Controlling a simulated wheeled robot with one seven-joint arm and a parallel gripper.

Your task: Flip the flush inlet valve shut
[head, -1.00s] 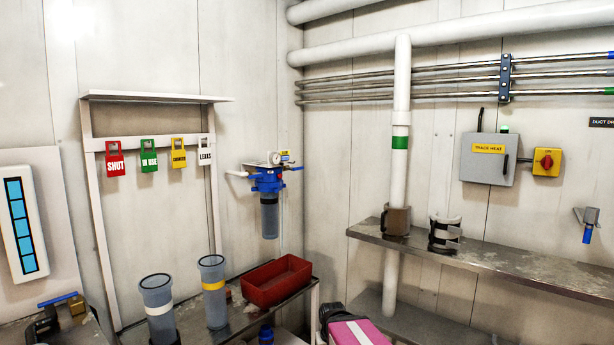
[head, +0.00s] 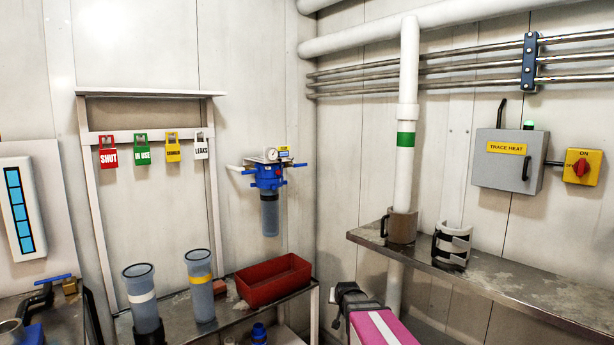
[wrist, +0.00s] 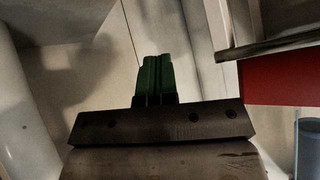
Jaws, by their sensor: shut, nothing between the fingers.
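No valve in view carries a readable label naming it the flush inlet valve. A brass valve (head: 70,286) with a blue lever sits on dark pipework at the lower left of the head view, its lever about level. A blue filter head (head: 268,175) with a gauge, side handles and a clear grey bowl is on the back wall. My gripper (wrist: 153,62) shows in the wrist view, its green fingers shut together and empty, touching nothing that I can see. I cannot make out its fingers in the head view.
A red bin (head: 273,281) and two grey canisters (head: 200,287) (head: 141,299) stand on the low bench. The red bin also shows at right in the wrist view (wrist: 280,75). A steel shelf (head: 480,279) and a white pipe (head: 407,165) stand at right. Coloured tags hang on a rack.

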